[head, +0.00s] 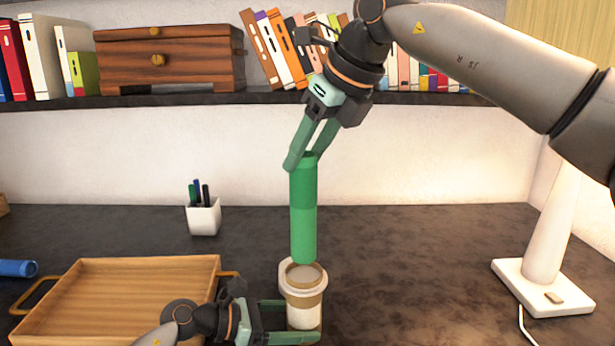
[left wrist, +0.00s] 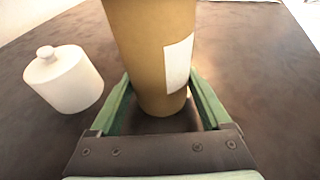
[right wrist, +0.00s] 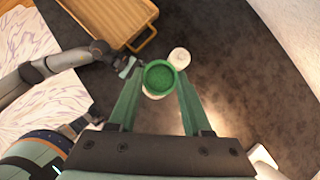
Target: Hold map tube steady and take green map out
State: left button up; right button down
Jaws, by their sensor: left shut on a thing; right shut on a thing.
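The green map (head: 303,210) is a rolled green cylinder, held upright above the map tube. Its lower end is close to the tube's open mouth; a small gap seems to show, but I cannot tell exactly. My right gripper (head: 304,158) is shut on the map's top end, which also shows in the right wrist view (right wrist: 160,80). The map tube (head: 305,312) is brown with a white label and stands upright on the desk. My left gripper (head: 296,322) is shut around it low down; the left wrist view shows the tube (left wrist: 150,50) between both fingers.
A white knobbed lid (left wrist: 63,82) lies beside the tube. A wooden tray (head: 130,285) is at left, with a blue roll (head: 17,268) beyond it. A pen cup (head: 203,216) stands behind. A lamp (head: 543,285) stands at right. A shelf (head: 200,99) runs above. The desk between tube and lamp is clear.

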dwell(0.3)
pick_arm(q)
jog(key=o, duration=0.8)
jog(key=v, duration=1.2)
jog(key=shift+s, duration=0.1)
